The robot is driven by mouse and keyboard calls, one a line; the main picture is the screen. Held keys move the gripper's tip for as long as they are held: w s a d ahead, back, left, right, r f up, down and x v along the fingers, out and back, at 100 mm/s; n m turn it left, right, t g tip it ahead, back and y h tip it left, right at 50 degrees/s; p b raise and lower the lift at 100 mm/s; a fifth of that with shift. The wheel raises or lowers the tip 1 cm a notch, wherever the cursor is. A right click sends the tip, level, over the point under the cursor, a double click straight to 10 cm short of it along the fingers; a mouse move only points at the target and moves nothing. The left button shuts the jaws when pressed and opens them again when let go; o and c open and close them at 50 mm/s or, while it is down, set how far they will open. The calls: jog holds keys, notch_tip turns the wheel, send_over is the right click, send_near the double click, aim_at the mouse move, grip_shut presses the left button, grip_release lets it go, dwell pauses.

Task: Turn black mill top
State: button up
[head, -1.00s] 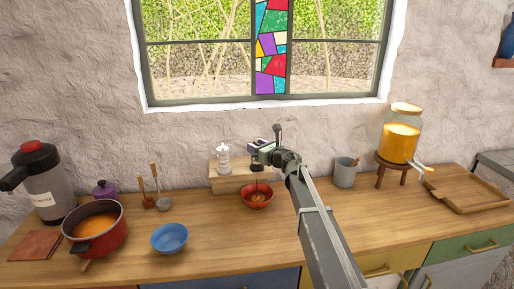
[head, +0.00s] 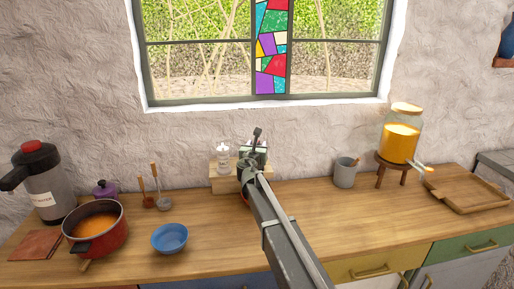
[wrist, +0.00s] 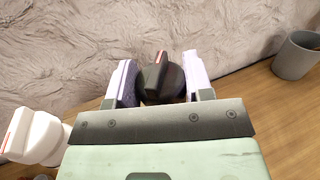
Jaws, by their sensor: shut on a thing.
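The black mill top (wrist: 160,77) shows in the wrist view as a dark ridged knob with a red line on its upper edge. My gripper (wrist: 160,85) is shut on it, one pale finger on each side. In the head view my gripper (head: 252,155) is at the wooden riser (head: 222,184) by the wall. My gripper and arm hide the black mill's body there. A white mill (head: 223,158) stands left of my gripper on the riser. Its white top with a red line also shows in the wrist view (wrist: 38,135).
A red bowl in front of the riser is almost wholly hidden by my arm. A blue bowl (head: 169,238) and a red pot (head: 95,232) are to the left. A grey mug (head: 345,172) and a juice dispenser (head: 400,140) are to the right.

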jog(key=m+g+h, duration=0.1)
jog(key=m+h, duration=0.1)
jog(key=h, duration=0.1)
jog(key=m+g+h, duration=0.1)
jog(key=m+h, duration=0.1)
jog(key=h, duration=0.1)
jog(key=shift+w+a+m+h, duration=0.1)
jog(key=shift+a+m+h, duration=0.05)
jog(key=shift+m+h, duration=0.2)
jog(key=shift+m+g+h, duration=1.4)
jog(key=shift+m+h, duration=0.05)
jog(key=shift+h, duration=0.5)
jog(key=shift+h, duration=0.3)
jog(key=o, duration=0.9)
notch_tip(320, 180, up, 20)
jog(key=p, duration=2)
